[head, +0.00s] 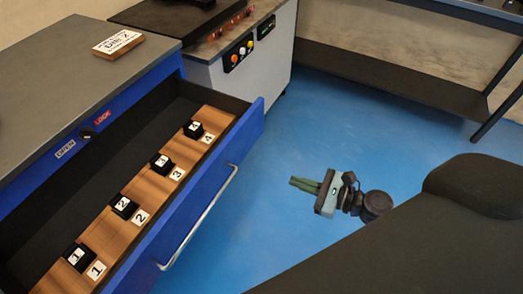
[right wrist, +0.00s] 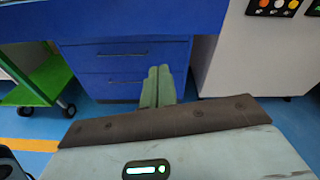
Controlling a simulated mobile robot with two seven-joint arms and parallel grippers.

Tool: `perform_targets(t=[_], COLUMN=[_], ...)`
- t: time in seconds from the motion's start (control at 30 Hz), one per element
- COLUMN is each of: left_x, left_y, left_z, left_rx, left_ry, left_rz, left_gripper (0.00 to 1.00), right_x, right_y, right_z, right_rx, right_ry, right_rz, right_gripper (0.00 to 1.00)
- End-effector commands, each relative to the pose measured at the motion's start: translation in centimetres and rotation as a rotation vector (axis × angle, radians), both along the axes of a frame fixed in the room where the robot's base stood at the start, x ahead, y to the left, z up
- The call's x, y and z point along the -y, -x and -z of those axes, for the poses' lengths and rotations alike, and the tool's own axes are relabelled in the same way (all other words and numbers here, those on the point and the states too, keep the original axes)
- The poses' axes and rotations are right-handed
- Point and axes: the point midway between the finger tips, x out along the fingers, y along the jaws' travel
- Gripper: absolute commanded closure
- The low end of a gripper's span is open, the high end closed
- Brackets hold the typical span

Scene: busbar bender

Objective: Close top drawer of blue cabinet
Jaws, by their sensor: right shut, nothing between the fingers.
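The blue cabinet (head: 130,80) stands at the left in the head view, with its top drawer (head: 190,215) pulled well out. The drawer has a blue front with a silver bar handle (head: 205,215). A wooden board inside it holds several numbered black blocks. My right gripper (head: 292,184) is shut and empty. It is apart from the drawer front, to the right of the handle in the head view. In the right wrist view the closed fingers (right wrist: 158,85) point toward the blue cabinet front (right wrist: 115,60), where lower drawers show shut. My left gripper is not in view.
A sign block (head: 118,43) lies on the cabinet's grey top. A white machine (head: 240,65) with coloured buttons stands behind the cabinet. A dark shelf bench (head: 390,75) is at the back right. Blue floor (head: 270,140) between drawer and gripper is clear. A green cart (right wrist: 45,80) shows in the wrist view.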

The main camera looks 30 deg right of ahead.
Motion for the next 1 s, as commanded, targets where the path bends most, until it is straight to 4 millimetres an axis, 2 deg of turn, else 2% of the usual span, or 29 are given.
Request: perform_targets(t=[0.03,0.1,0.2,0.47,0.67,1.0], left_x=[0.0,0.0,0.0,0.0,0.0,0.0], left_y=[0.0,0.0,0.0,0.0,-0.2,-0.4], left_z=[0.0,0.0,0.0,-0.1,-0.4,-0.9], left_rx=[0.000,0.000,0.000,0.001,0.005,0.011], left_ry=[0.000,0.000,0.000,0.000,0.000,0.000], left_rz=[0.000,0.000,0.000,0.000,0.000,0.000], left_gripper=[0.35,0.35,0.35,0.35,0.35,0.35], right_x=[0.5,1.0,1.4,1.3,-0.1,-3.9], right_y=[-0.9,-1.7,-2.2,-2.6,-4.5,-9.6], right_z=[-1.3,-2.7,-3.7,-4.0,-4.1,-4.1], right_rx=[0.002,-0.002,-0.005,-0.006,-0.003,-0.004], right_ry=[-0.075,-0.164,-0.234,-0.253,-0.253,-0.252], right_rz=[0.009,0.015,0.018,0.018,0.016,0.016], right_gripper=[1.00,1.00,1.00,1.00,1.00,1.00])
